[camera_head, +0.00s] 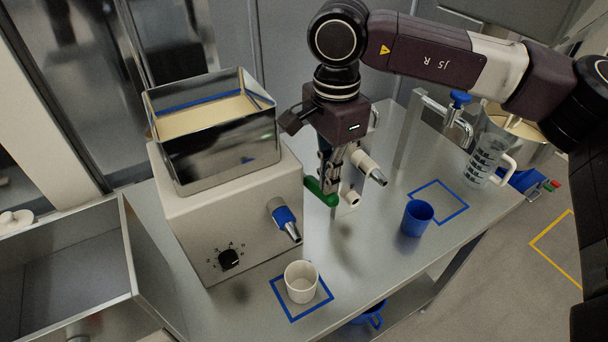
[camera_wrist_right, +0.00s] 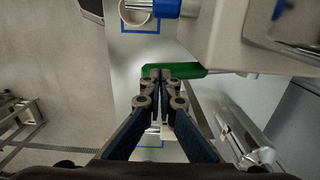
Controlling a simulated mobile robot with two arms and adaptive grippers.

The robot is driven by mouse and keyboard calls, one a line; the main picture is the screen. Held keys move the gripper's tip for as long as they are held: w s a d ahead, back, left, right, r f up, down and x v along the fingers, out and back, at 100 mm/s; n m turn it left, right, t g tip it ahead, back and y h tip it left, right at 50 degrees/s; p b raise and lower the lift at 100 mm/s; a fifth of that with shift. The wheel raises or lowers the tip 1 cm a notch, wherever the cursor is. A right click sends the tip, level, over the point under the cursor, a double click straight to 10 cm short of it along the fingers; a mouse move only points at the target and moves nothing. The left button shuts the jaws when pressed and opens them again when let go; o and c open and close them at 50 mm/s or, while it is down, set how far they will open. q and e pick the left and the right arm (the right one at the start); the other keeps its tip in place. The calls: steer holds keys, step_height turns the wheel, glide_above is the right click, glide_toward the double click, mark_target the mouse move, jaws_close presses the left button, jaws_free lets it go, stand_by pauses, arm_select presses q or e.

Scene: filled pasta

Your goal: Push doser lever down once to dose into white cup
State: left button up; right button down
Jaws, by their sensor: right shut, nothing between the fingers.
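The doser (camera_head: 225,205) is a beige box with a shiny open hopper on top, a blue-collared nozzle (camera_head: 286,220) and a black dial. Its green lever (camera_head: 320,191) sticks out by the box's right side. The white cup (camera_head: 301,283) stands upright in a blue square below the nozzle, and its rim shows in the right wrist view (camera_wrist_right: 133,13). My right gripper (camera_head: 330,188) is shut and empty, fingers pointing down at the lever. In the wrist view the fingertips (camera_wrist_right: 162,73) overlap the green lever (camera_wrist_right: 190,69); contact cannot be told. My left gripper is out of view.
A second nozzle (camera_head: 375,174) stands behind my right gripper. A blue cup (camera_head: 417,217) sits at another blue square to the right. A clear measuring jug (camera_head: 484,158) stands at the table's right end. An open metal bin (camera_head: 126,245) is at the left.

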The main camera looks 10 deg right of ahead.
arm_select(q)
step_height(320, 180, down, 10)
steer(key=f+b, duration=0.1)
steer(key=b, duration=0.9)
arm_select(e)
step_height(320, 180, down, 12)
step_height(320, 180, up, 12)
steer(key=p, duration=0.6)
steer(key=shift+p, duration=0.35)
steer(key=shift+r, duration=0.35)
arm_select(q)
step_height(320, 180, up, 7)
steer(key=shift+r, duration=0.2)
arm_select(e)
steer(key=shift+r+p, duration=1.7)
steer(key=shift+r, duration=0.85)
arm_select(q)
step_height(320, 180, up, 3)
